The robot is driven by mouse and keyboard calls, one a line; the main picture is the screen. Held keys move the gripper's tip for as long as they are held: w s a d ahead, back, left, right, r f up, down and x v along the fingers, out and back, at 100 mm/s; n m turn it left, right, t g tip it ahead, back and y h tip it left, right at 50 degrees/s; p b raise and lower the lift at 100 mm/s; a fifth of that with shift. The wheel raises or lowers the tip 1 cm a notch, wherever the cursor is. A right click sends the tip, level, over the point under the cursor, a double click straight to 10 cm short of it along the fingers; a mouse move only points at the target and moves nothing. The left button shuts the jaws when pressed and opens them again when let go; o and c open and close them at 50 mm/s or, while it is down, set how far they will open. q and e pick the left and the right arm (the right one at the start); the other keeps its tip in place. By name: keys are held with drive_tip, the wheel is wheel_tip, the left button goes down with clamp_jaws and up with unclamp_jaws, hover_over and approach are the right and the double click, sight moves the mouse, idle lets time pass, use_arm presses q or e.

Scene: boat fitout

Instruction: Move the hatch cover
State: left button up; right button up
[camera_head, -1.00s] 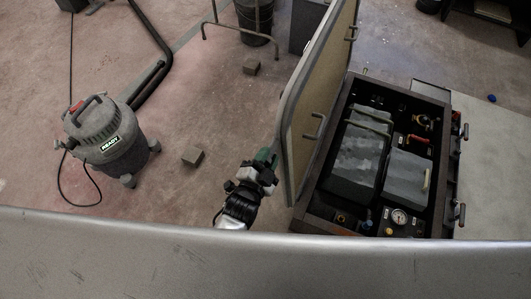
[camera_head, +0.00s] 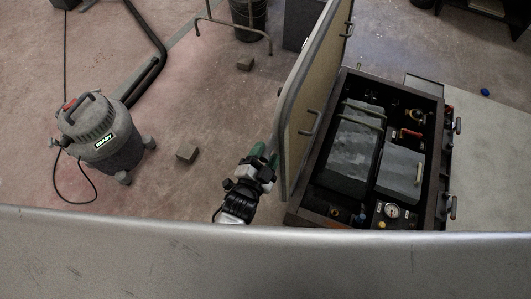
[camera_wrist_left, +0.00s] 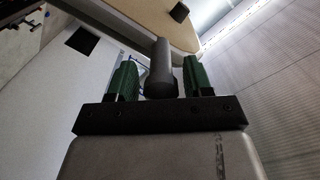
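The hatch cover (camera_head: 306,98) stands open and nearly upright along the left side of the dark hatch box (camera_head: 328,221). It is a pale tan panel with a grey rim and handles (camera_head: 317,122) on its right-hand face. My left gripper (camera_head: 264,157) is at the cover's lower left side, beside its rim. In the left wrist view, the two green fingers (camera_wrist_left: 160,80) are apart on either side of a dark grey bar (camera_wrist_left: 160,68), with gaps showing on both sides. Part of the cover (camera_wrist_left: 150,20) shows behind the bar. My right gripper is not in view.
The open box holds grey blocks (camera_head: 351,150), red-handled valves and a gauge (camera_head: 393,211). A vacuum cleaner (camera_head: 100,140) with a hose stands on the floor at left. Small blocks (camera_head: 187,153) lie on the floor. A grey surface (camera_head: 250,260) crosses the foreground.

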use_arm(q)
drive_tip(key=v, duration=1)
drive_tip(key=shift+s+b, duration=0.4)
drive_tip(key=shift+b, duration=0.05)
drive_tip(key=shift+a, duration=0.15)
drive_tip(key=s+a+f+n+g+y, duration=0.1)
drive_tip(key=s+a+f+n+g, duration=0.2)
drive_tip(key=f, duration=0.8)
drive_tip(key=s+a+f+n+g+y, duration=0.15)
drive_tip(key=s+f+g, duration=0.25)
drive_tip(key=f, duration=0.6)
drive_tip(key=s+a+f+n+g+y, duration=0.2)
drive_tip(key=s+a+f, duration=0.4)
drive_tip(key=s, duration=0.3)
drive_tip(key=s+a+f+n+g+y, duration=0.1)
drive_tip(key=s+a+f+n+g, duration=0.3)
drive_tip(key=s+a+f+g, duration=0.3)
drive_tip(key=s+f, duration=0.2)
drive_tip(key=s, duration=0.1)
drive_tip(key=shift+y, duration=0.35)
drive_tip(key=shift+a, duration=0.1)
